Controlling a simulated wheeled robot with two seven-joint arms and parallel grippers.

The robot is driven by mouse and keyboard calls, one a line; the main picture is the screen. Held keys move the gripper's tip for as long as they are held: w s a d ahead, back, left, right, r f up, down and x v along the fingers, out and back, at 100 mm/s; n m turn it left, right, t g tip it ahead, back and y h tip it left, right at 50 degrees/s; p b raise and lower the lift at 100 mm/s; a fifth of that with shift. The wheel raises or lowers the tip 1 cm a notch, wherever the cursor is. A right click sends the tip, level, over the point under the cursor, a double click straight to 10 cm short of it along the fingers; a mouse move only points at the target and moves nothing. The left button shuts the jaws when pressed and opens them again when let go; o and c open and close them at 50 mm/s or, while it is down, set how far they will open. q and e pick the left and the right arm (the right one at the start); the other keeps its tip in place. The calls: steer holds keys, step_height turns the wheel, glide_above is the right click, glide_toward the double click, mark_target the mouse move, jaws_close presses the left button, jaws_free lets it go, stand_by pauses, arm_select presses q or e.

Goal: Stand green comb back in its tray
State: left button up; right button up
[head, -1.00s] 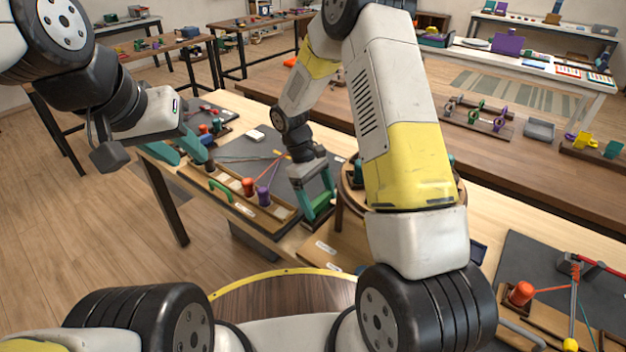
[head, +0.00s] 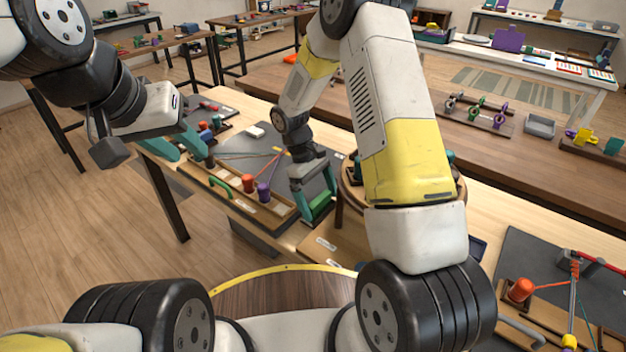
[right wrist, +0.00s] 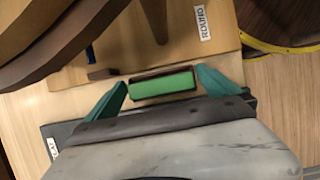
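The green comb (right wrist: 163,84) shows in the right wrist view as a green block between the teal fingers of my right gripper (right wrist: 162,80). Narrow gaps seem to show at both ends, so the fingers look open around it. Behind it is a dark reddish strip, possibly part of its tray; I cannot tell whether the comb rests in it. In the head view, the comb (head: 321,204) shows low between the right gripper's fingers (head: 315,197), by the dark mat's near edge. My left gripper (head: 177,147) is open at the table's left, near a dark teal peg.
A wooden cord rack (head: 240,203) holds red and purple bobbins (head: 263,192) and has a green arched piece (head: 220,184). Cords cross the dark mat. A round wooden stand (head: 345,205) is close right of my right gripper. A "ROUND" label (right wrist: 202,23) lies on a wooden board.

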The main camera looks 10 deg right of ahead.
steer(key=v, duration=0.7)
steer(key=shift+r, duration=0.4)
